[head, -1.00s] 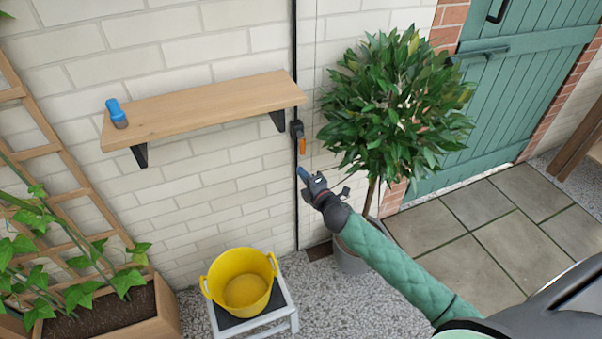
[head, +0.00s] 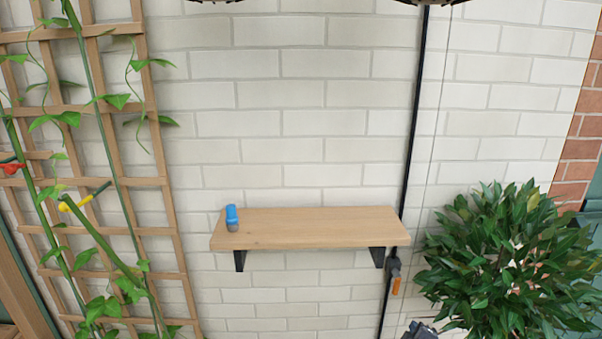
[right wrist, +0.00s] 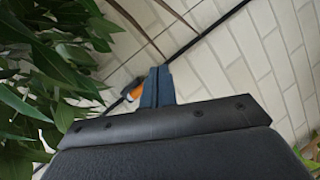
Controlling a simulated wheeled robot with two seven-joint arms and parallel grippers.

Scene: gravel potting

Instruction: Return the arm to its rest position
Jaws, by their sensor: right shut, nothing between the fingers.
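My right gripper (head: 422,331) shows only in part at the bottom edge of the head view, below the shelf's right end. In the right wrist view its two blue fingertips (right wrist: 157,86) are pressed together with nothing between them. They point toward the white brick wall, and an orange-handled fitting shows just behind them. Most of the right arm is out of the head view. My left gripper is not in view.
A wooden shelf (head: 310,231) with a blue-topped object (head: 232,217) is on the wall. An orange-handled fitting (head: 395,281) sits on the black pipe (head: 415,130). A bushy tree (head: 510,262) stands right, close beside the gripper in the wrist view. A trellis (head: 150,182) stands left.

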